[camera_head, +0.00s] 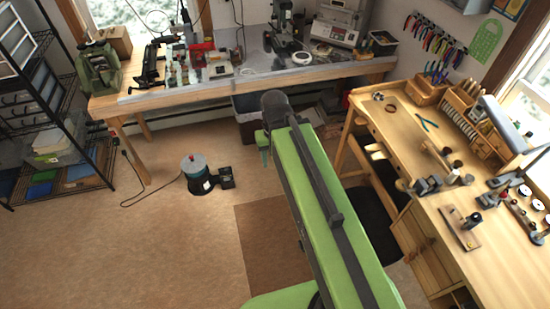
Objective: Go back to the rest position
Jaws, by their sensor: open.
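My green arm reaches up from the bottom edge through the middle of the camera_head view, with a dark round joint at its far end. A small green part of my gripper (264,149) shows just left of that joint, above the floor. The rest of the gripper is hidden behind the arm. My gripper is open, and I see nothing held in it.
A wooden workbench (408,122) with tools stands close on the right, with a dark stool (374,222) beside it. A long bench (190,89) runs along the back. A black wire rack (82,182) stands left. A small round machine (196,176) sits on open floor.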

